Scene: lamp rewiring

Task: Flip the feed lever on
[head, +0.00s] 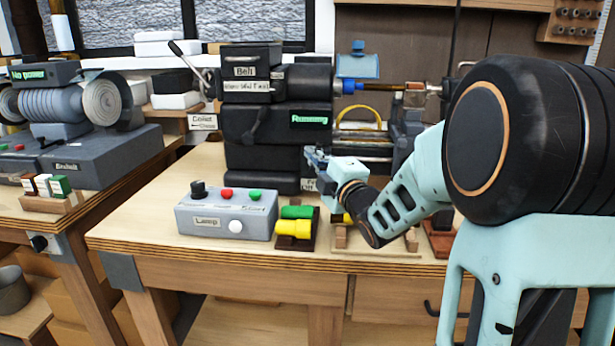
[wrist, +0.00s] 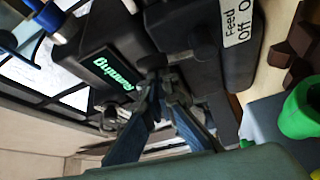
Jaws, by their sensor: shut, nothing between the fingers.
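The lathe stands at the back of the workbench, with a black headstock (head: 262,120) and a lit green "Running" display (head: 310,119). The display also shows in the wrist view (wrist: 113,70). A white "Feed" label (wrist: 238,25) with "Off" on it is at the upper right of the wrist view. My gripper (head: 314,157) is at the lathe's front, just below the display. In the wrist view its dark blue fingers (wrist: 163,85) are together and empty, close to a dark bar-like part (wrist: 168,60). I cannot tell whether that part is the feed lever or whether the fingers touch it.
A grey "Lamp" box (head: 227,214) with knobs and buttons stands on the bench front. Green and yellow cylinders (head: 295,228) sit in a holder beside it. A second bench at left carries a machine reading "No power" (head: 40,73). Bare bench top lies left of the lathe.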

